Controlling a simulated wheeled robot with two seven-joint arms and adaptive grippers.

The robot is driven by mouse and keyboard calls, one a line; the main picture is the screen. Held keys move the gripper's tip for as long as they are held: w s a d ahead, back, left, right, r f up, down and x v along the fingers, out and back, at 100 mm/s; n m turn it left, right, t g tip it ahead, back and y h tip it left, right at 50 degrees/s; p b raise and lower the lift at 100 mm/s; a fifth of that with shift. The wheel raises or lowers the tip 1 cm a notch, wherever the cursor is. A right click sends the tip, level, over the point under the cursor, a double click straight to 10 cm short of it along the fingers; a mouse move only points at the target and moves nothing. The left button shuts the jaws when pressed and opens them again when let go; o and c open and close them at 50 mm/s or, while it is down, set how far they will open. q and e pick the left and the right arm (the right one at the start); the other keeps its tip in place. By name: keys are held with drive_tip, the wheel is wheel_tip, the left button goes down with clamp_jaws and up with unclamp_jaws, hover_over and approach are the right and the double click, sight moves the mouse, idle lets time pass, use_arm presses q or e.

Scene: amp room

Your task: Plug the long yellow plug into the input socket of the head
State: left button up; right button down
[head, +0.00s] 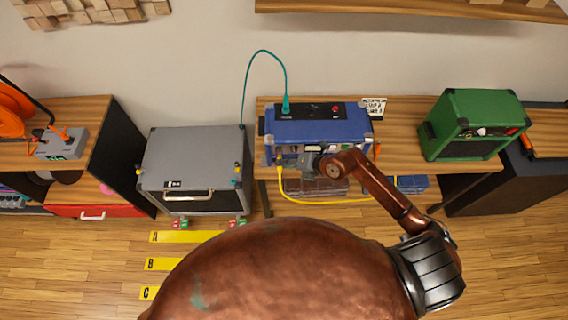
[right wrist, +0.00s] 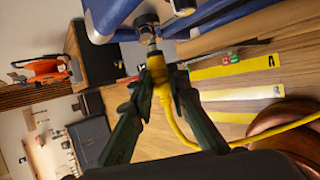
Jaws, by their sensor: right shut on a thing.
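The blue amp head (head: 318,128) sits on the wooden table in the middle of the head view; its blue edge (right wrist: 112,14) is close in the right wrist view. My right gripper (right wrist: 158,88) is shut on the yellow plug (right wrist: 157,68), one dark finger on each side. The plug's metal tip points at a round metal part on the head's face and meets or nearly meets it; I cannot tell if it is inside. In the head view my right gripper (head: 282,161) is at the head's front left, partly hiding the front. My left gripper is not in view.
A yellow cable (head: 330,202) hangs from the plug and loops right. A teal cable (head: 266,52) runs from the head's top to the grey cabinet (head: 192,158) at left. A green amp (head: 474,122) stands at right. Floor strips (head: 186,236) lie in front.

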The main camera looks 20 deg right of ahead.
drive_tip(key=shift+w+d, duration=0.1)
drive_tip(key=shift+w, duration=0.45)
idle(0.6)
drive_tip(key=c, duration=1.8)
unclamp_jaws()
drive_tip(key=shift+o, duration=0.2)
drive_tip(key=v, duration=1.2)
drive_tip(key=shift+d, duration=0.1)
